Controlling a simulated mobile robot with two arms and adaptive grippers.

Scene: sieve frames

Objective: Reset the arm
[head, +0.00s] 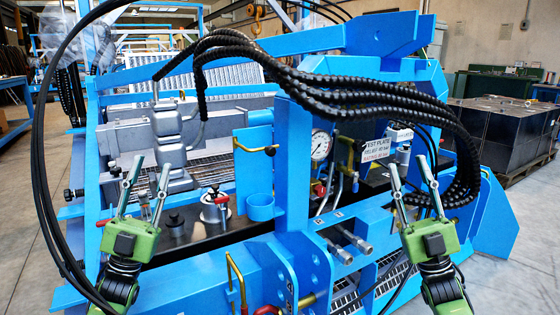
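My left gripper (151,162) is at the left, pointing up, its two silver fingers apart with nothing held between them. It appears in front of the left part of a blue machine (297,180). My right gripper (406,161) is at the right, also pointing up with fingers apart and empty. It appears in front of the machine's right part, near black ribbed hoses (350,98). Whether either gripper touches the machine cannot be told. Both green gripper bodies and dark wrists show, coming from the bottom edge.
Dark crates (500,135) stand at right. Bare floor (525,215) shows beside them.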

